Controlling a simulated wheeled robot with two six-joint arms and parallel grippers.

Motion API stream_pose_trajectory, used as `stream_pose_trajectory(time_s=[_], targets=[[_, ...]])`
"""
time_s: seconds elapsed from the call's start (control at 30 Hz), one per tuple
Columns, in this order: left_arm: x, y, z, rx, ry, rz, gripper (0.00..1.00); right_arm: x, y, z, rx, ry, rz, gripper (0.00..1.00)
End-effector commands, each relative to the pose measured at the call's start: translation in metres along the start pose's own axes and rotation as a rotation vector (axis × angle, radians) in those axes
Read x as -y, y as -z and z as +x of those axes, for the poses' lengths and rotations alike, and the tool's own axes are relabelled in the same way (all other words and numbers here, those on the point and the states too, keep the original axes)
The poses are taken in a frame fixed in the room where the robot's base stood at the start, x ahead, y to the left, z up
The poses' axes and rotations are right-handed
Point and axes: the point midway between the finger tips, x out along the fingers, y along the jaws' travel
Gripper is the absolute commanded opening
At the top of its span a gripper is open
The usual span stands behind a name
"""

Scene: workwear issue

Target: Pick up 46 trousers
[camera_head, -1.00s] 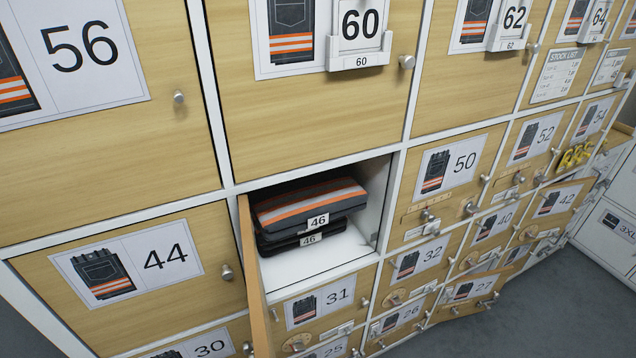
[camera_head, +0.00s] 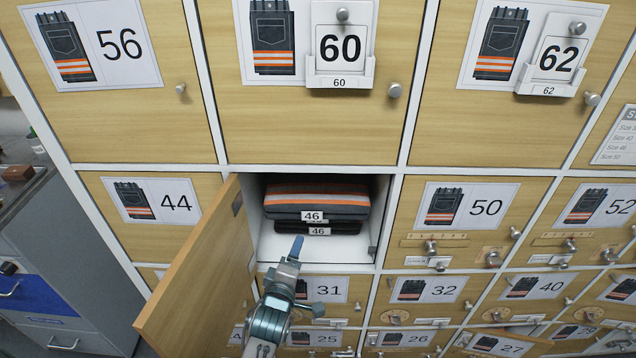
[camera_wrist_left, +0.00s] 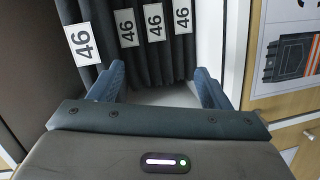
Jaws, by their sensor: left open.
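Folded dark trousers with orange and grey stripes (camera_head: 318,200) lie stacked in the open compartment, with "46" tags on their front edges. In the left wrist view the stack of trousers (camera_wrist_left: 145,50) appears turned sideways, with several "46" tags. My left gripper (camera_head: 297,246) is in front of the compartment opening, below and left of the stack. In the left wrist view its two fingers (camera_wrist_left: 160,85) are apart, pointing at the stack, with nothing between them. I cannot tell from the views whether a finger touches the trousers. My right gripper does not show.
The compartment's door (camera_head: 200,275) stands open on the left, close beside my left arm. Shut lockers surround it, with knobs sticking out, such as the 60 door (camera_head: 310,125) above and the 50 door (camera_head: 465,215) at right. A grey cabinet (camera_head: 60,260) stands at far left.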

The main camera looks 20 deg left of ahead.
Motion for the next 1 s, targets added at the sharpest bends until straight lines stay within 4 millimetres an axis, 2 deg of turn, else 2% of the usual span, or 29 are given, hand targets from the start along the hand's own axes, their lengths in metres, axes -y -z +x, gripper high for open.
stream_pose_trajectory(time_s=[0.03,0.1,0.2,0.5,0.67,0.9,1.0], targets=[[-0.032,0.007,-0.003,-0.017,-0.053,-0.063,0.71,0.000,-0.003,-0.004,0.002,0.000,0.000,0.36],[-0.058,0.013,-0.006,-0.030,-0.103,-0.130,0.71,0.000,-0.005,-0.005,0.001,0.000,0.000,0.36],[-0.077,0.018,-0.006,-0.038,-0.141,-0.182,0.71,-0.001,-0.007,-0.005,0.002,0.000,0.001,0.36],[-0.088,0.021,0.036,-0.039,-0.149,-0.193,0.71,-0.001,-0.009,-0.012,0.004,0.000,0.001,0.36],[-0.088,0.022,0.047,-0.039,-0.148,-0.192,0.71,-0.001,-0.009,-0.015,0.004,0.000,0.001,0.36],[-0.098,0.024,0.078,-0.039,-0.147,-0.191,0.71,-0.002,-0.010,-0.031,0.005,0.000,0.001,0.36],[-0.096,0.024,0.091,-0.039,-0.147,-0.190,0.71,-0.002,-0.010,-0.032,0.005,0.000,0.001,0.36]])
